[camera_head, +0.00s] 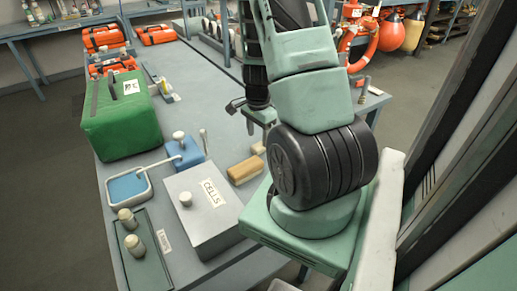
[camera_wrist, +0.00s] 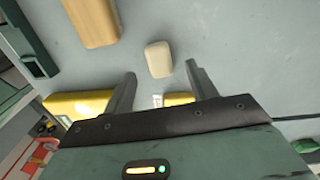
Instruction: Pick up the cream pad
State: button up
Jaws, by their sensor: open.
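The cream pad (camera_wrist: 158,59) is a small rounded pale block lying on the grey bench top. In the wrist view it shows just beyond and between my fingertips. In the head view a small part of the cream pad (camera_head: 258,148) shows beside my arm, and the rest is hidden. My gripper (camera_wrist: 161,71) is open with nothing between its fingers. In the head view my gripper (camera_head: 253,117) hangs over the bench, and its exact height above the pad is hard to tell.
A larger tan block (camera_head: 246,170) lies close to the pad. A grey box marked CELLS (camera_head: 210,222), a blue box (camera_head: 184,154) and a green case (camera_head: 120,118) stand to the left. Yellow things (camera_wrist: 82,104) show behind my fingers in the wrist view.

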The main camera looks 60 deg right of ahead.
aim_at(259, 145)
jog(key=shift+f, duration=2.25)
jog(key=c, duration=1)
jog(key=shift+c, duration=0.2)
jog(key=shift+r, duration=0.1)
notch_tip(259, 145, up, 10)
jog(key=shift+o, duration=0.4)
jog(key=shift+d+p, duration=0.15)
jog(key=shift+p, duration=0.25)
